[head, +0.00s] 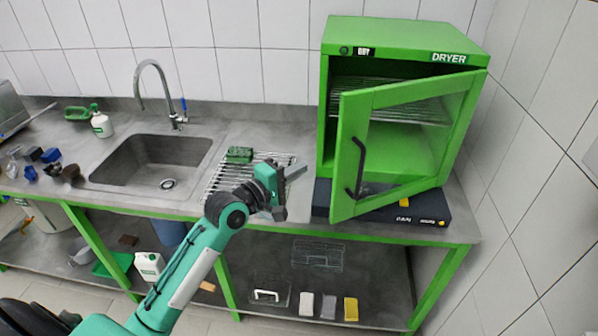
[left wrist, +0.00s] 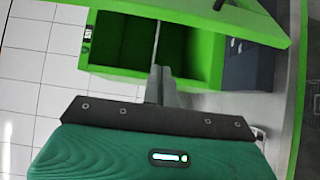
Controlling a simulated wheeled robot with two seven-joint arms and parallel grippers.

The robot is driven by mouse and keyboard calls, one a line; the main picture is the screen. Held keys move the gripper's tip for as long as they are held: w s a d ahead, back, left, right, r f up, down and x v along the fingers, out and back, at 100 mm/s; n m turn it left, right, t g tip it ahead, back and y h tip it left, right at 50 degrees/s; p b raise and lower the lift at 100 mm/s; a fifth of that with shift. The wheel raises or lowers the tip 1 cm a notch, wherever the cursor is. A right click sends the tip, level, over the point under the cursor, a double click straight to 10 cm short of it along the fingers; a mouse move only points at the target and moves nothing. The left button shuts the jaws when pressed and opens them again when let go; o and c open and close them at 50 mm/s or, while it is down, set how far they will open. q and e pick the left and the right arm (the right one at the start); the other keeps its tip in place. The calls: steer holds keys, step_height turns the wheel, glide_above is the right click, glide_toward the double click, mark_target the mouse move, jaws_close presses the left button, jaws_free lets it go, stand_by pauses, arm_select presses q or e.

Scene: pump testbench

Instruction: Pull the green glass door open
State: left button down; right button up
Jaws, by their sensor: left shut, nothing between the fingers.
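The green dryer (head: 404,40) stands on the right of the counter in the head view. Its green-framed glass door (head: 345,195) stands partly open, swung out towards the front, with its right edge at the dryer. A black handle (head: 356,168) is upright on the door's left side. My left gripper (head: 297,173) is shut and empty, left of the door and apart from the handle. In the left wrist view, the shut fingers (left wrist: 158,85) point towards the dryer's opening (left wrist: 185,45), with the green door frame (left wrist: 195,18) across the top.
A dark box (head: 432,204) lies under the dryer. A wire rack (head: 218,182) with a green sponge (head: 239,155) is left of my gripper. A sink (head: 150,160) with a tall faucet (head: 157,75) is further left. A tiled wall bounds the right.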

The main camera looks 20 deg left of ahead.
arm_select(q)
steer(key=p+x, duration=0.2)
steer(key=x, duration=0.5)
steer(key=s+d+p, duration=0.2)
steer(key=s, duration=0.1)
steer(key=shift+d, duration=0.35)
